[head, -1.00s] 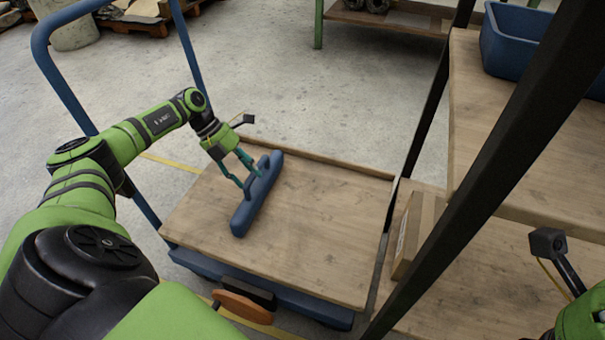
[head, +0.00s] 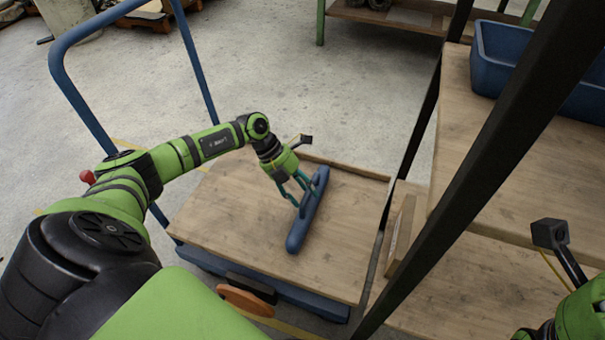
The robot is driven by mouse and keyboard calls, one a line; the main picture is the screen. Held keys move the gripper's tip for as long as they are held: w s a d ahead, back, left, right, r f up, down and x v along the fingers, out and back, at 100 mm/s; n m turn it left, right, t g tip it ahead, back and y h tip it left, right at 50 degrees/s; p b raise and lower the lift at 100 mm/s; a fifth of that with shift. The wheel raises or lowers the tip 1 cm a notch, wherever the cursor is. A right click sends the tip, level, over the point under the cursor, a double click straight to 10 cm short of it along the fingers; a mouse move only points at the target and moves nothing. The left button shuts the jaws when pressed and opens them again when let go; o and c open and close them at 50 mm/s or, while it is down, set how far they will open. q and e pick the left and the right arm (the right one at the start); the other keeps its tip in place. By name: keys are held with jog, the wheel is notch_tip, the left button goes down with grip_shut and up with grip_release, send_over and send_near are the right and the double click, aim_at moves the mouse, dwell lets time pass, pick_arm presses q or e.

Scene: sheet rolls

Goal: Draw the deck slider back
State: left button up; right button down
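The deck slider is a long blue bar (head: 300,228) with rounded ends and a raised grip on top. It lies across the wooden deck (head: 235,228) of a blue trolley, right of the deck's middle and slanting from near to far. My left gripper (head: 304,198) comes down from the upper left. Its teal fingers are closed about the slider's raised grip, though part of the contact is hidden. My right arm shows only at the bottom right corner, and its fingers are out of view.
The trolley's blue push handle (head: 73,90) rises at the left. A dark upright post (head: 490,165) and wooden shelves (head: 500,150) stand close on the right, with a blue bin (head: 497,58) on the upper shelf.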

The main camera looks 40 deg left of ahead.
dwell(0.3)
pick_arm(q)
jog(key=p+v, duration=0.4)
jog(key=v, duration=0.4)
jog(key=shift+p, duration=0.3)
dwell(0.3)
jog(key=shift+r, duration=0.1)
